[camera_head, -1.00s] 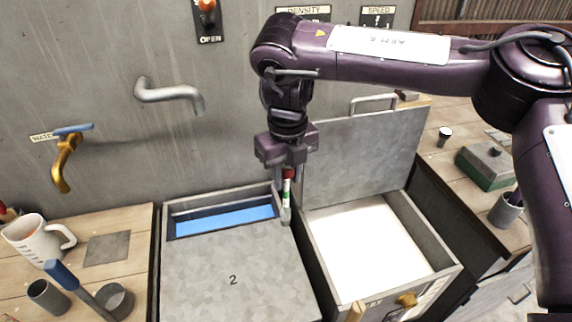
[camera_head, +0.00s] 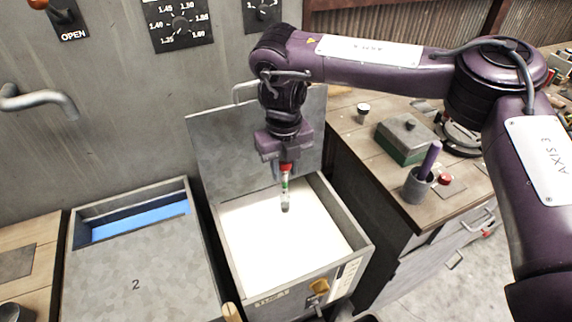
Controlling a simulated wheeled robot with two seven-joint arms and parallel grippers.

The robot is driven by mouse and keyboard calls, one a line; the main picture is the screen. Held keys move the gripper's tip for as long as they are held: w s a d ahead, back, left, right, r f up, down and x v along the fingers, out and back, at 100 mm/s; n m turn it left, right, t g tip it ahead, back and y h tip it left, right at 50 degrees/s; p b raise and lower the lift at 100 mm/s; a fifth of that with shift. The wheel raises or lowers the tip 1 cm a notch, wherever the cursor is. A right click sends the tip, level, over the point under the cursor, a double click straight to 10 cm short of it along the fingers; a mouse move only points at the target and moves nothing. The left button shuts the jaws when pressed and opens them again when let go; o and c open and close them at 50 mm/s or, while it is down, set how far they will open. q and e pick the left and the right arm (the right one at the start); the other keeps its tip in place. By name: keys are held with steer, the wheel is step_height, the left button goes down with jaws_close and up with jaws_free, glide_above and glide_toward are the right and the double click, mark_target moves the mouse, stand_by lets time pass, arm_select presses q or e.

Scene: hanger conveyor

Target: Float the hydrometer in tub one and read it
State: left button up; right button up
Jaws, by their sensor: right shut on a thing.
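My right gripper (camera_head: 285,163) points straight down and is shut on the hydrometer (camera_head: 285,190), a slim upright tube with a red top, a green band and a grey bulb at its lower end. The hydrometer hangs over the open tub (camera_head: 360,238), which holds a white liquid (camera_head: 262,232). I cannot tell whether the bulb touches the liquid. This tub's grey lid (camera_head: 222,140) stands raised at its back. Its number is not readable. My left gripper is not in view.
The tub beside it on the left has a lid marked 2 (camera_head: 150,265), with blue liquid (camera_head: 140,220) in a gap at the back. A density dial (camera_head: 180,26) is on the wall. A bench at right holds a green box (camera_head: 405,140) and a grey cup (camera_head: 417,187).

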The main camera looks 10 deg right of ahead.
mark_target(285, 195)
steer(key=shift+d+f+b, duration=0.2)
steer(key=shift+f+b, duration=0.8)
steer(key=shift+f, duration=0.1)
steer(key=shift+f+b, duration=0.8)
steer(key=shift+b, duration=0.15)
steer(key=shift+a+f, duration=0.1)
steer(key=shift+f, duration=1.2)
steer(key=shift+f, duration=0.1)
step_height(285, 195, down, 18)
steer(key=b, duration=1)
